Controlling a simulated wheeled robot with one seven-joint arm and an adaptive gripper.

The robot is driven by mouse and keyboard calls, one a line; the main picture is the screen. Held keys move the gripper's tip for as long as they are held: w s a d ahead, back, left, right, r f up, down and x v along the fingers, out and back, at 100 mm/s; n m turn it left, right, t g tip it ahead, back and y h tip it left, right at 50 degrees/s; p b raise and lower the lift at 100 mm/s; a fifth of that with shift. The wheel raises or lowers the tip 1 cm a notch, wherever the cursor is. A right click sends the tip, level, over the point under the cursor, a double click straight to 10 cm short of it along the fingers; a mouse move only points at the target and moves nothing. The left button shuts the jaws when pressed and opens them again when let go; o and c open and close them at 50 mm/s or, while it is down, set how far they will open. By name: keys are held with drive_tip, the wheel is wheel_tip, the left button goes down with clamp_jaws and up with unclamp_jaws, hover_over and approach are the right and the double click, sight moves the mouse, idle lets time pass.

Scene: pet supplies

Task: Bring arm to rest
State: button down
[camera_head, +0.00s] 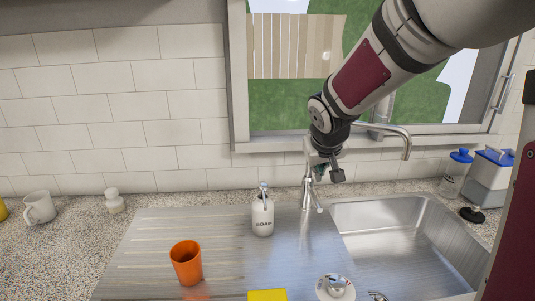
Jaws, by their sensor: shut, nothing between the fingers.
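My arm reaches in from the upper right, across the window. My gripper (329,172) hangs at its end in front of the faucet (309,180), above the back edge of the sink unit. It is shut and empty, and its fingers look small and dark here. It partly covers the faucet. I cannot tell how far apart the gripper and the faucet are.
A white soap bottle (262,217) and an orange cup (186,263) stand on the metal drainboard (140,247). The sink basin (405,240) is at right. A yellow block (267,295) lies at the front. A white mug (40,207) stands at left, bottles (455,174) at right.

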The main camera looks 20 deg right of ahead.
drive_tip(key=s+a+r+y, duration=0.1)
drive_tip(key=s+a, duration=0.2)
drive_tip(key=s, duration=0.6)
drive_tip(key=s+a+r+g+y, duration=0.1)
drive_tip(key=s+a, duration=0.3)
drive_tip(key=s, duration=0.5)
drive_tip(key=s+a+r+n+y, duration=0.1)
drive_tip(key=s+a, duration=0.3)
drive_tip(key=s, duration=0.5)
drive_tip(key=shift+s+r, duration=0.25)
drive_tip(key=shift+r, duration=0.4)
